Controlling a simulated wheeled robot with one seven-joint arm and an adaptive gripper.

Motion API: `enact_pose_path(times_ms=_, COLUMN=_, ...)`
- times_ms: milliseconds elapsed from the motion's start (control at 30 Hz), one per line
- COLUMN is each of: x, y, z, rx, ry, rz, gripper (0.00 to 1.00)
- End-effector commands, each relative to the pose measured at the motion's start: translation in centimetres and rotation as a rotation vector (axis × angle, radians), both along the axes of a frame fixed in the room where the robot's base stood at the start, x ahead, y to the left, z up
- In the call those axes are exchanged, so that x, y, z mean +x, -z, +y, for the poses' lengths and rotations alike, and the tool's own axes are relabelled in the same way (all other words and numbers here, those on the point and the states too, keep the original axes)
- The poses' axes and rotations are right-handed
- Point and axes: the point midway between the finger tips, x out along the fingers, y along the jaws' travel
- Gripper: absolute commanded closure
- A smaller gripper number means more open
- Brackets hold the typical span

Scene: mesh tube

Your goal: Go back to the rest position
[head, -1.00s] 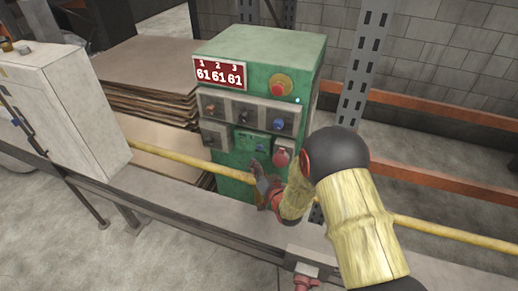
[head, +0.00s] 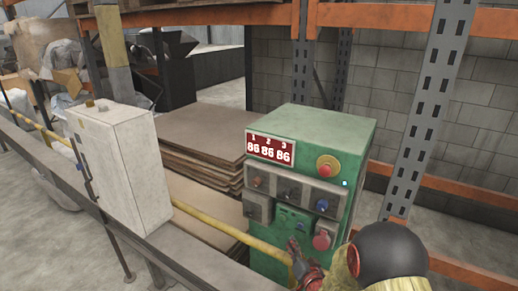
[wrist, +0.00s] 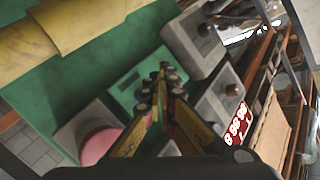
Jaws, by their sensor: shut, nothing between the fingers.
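My gripper (head: 293,246) is in front of the lower face of the green control box (head: 335,140), just left of the red round socket (head: 322,240). In the wrist view my gripper (wrist: 166,75) has its fingertips together with nothing between them, over the green panel. Whether the fingertips touch the panel I cannot tell. The box's red display (head: 270,149) reads 86 in each of its three columns. A red button (head: 327,167) and a row of grey switch boxes (head: 290,189) are on its front. My arm hides the lower right of the box.
A yellow rail (head: 205,222) runs in front of the box. Stacked brown sheets (head: 205,140) lie behind. A grey upright (head: 430,110) with orange beams stands at the right.

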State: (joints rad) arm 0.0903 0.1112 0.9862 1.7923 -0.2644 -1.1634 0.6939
Motion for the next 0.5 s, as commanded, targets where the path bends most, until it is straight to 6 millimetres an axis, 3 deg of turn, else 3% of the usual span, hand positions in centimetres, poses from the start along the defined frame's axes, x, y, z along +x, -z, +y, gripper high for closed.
enact_pose_path(times_ms=133, x=0.7, y=-3.6, z=-0.5, rx=-0.08, ry=0.013, rz=0.049, gripper=1.0)
enact_pose_path(times_ms=267, x=0.2, y=-7.4, z=-1.2, rx=-0.175, ry=0.028, rz=0.132, gripper=1.0)
enact_pose_path(times_ms=500, x=-4.1, y=-13.9, z=-2.3, rx=-0.325, ry=0.036, rz=0.299, gripper=1.0)
